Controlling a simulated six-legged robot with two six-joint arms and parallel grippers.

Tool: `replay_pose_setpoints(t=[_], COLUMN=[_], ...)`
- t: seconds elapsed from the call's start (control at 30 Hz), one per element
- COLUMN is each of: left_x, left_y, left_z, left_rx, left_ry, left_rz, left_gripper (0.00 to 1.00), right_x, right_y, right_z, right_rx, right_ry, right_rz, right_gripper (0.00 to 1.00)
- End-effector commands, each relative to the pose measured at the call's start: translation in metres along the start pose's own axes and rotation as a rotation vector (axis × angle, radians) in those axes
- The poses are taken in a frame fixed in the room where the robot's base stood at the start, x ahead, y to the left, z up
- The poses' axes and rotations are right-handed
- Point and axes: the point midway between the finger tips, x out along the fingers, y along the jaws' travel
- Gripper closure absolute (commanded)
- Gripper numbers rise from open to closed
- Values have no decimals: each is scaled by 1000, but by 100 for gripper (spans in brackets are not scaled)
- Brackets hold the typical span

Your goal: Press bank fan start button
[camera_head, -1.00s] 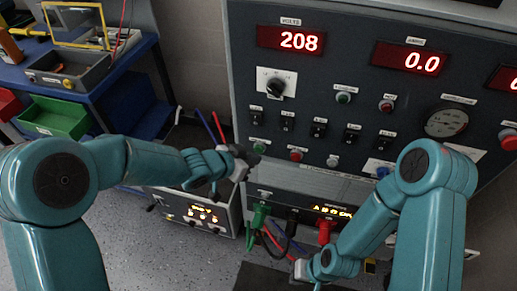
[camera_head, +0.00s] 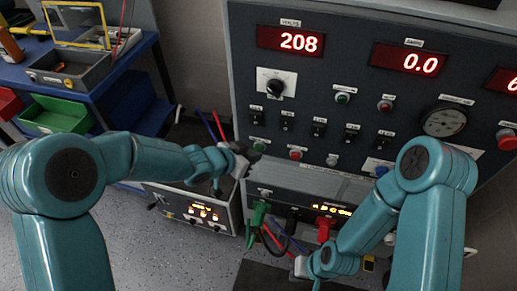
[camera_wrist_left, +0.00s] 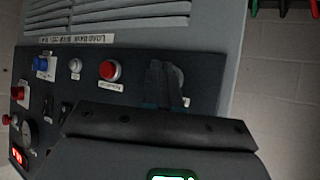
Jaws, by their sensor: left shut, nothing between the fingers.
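A grey control panel (camera_head: 300,125) has a lower row with a green button (camera_head: 259,147), a red button (camera_head: 296,154), a pale button (camera_head: 332,160) and a blue button (camera_head: 382,170). Their labels are too small to read in the head view. My left gripper (camera_head: 248,154) is shut and empty, its tips close beside the green button; I cannot tell whether they touch. In the left wrist view its fingers (camera_wrist_left: 164,84) cover most of a round fitting beside the red button (camera_wrist_left: 110,71). My right gripper (camera_head: 300,267) is low in front; its jaws are unclear.
Red, green and black cable plugs sit below the panel, with a green plug (camera_head: 258,213) and a red plug (camera_head: 325,228). A grey powered box (camera_head: 225,213) stands below my left forearm. A blue bench (camera_head: 120,60) with bins is at the left.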

Motion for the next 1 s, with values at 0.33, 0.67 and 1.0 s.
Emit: replay_pose_setpoints(t=[0.33,0.67,1.0], left_x=[0,-10,-14], left_y=[0,8,11], left_z=[1,9,12], left_rx=[0,0,1], left_ry=[0,1,0], left_rz=[0,0,0], left_gripper=[100,100,100], right_x=[0,10,15], right_y=[0,4,5], right_z=[0,0,0], right_rx=[0,0,0], right_ry=[0,0,0], right_rz=[0,0,0], right_gripper=[100,100,100])
